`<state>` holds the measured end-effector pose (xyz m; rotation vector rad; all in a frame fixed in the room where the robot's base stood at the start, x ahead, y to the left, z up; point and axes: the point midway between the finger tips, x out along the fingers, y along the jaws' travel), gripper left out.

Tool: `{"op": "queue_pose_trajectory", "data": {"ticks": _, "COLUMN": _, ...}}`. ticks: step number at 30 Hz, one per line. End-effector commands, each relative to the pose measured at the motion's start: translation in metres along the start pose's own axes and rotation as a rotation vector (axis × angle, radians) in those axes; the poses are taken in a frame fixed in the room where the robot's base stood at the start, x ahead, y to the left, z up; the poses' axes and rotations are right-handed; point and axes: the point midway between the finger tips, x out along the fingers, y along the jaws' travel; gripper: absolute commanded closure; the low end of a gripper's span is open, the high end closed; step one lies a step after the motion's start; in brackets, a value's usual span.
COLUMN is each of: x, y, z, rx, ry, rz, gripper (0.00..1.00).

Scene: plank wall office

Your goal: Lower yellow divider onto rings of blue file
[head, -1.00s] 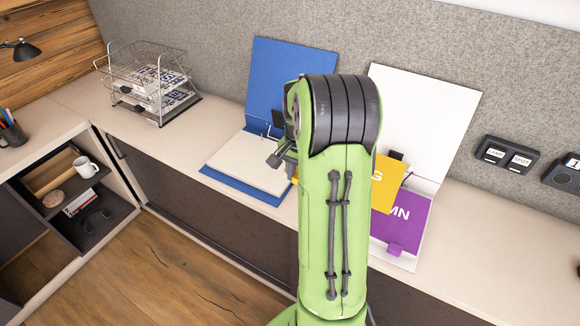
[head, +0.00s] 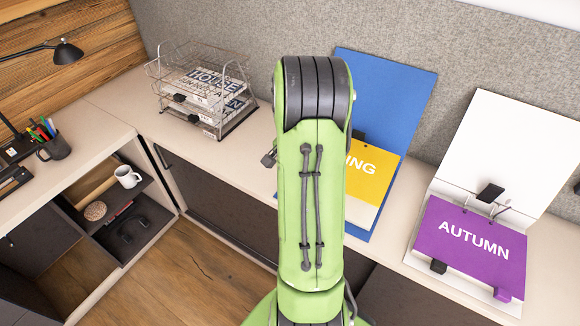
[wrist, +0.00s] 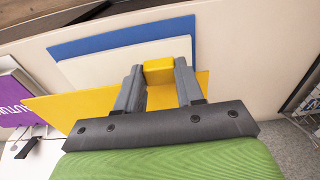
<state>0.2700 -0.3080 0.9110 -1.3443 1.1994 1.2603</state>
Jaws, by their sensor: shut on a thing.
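The yellow divider (head: 372,172), its lettering partly hidden and ending in "ING", shows to the right of my arm in the head view, in front of the blue file (head: 388,95). The file lies open with its cover raised against the partition. White pages (wrist: 115,66) lie on its blue base in the wrist view. My gripper (wrist: 160,71) is shut on the divider's thick yellow tab (wrist: 158,66). The divider's sheet (wrist: 75,105) overlaps the near side of the pages. My arm hides the gripper in the head view, and the file's rings are mostly hidden.
A white file (head: 515,140) with a purple AUTUMN divider (head: 470,243) lies open on the right. A wire tray (head: 205,90) with papers stands left on the counter. A pen cup (head: 55,148) and lamp (head: 66,52) are farther left.

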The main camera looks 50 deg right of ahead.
Motion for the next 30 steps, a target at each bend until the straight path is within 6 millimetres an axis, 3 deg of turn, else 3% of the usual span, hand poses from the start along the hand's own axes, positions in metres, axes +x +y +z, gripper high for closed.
{"op": "queue_pose_trajectory", "data": {"ticks": 8, "x": 0.003, "y": 0.000, "z": 0.000, "rx": -0.001, "ry": 0.001, "rz": 0.003, "gripper": 1.00}}
{"op": "queue_pose_trajectory", "data": {"ticks": 22, "x": 0.053, "y": -0.001, "z": 0.004, "rx": -0.003, "ry": 0.000, "rz": 0.003, "gripper": 1.00}}
{"op": "queue_pose_trajectory", "data": {"ticks": 30, "x": 0.059, "y": -0.001, "z": 0.004, "rx": -0.002, "ry": 0.000, "rz": 0.003, "gripper": 1.00}}
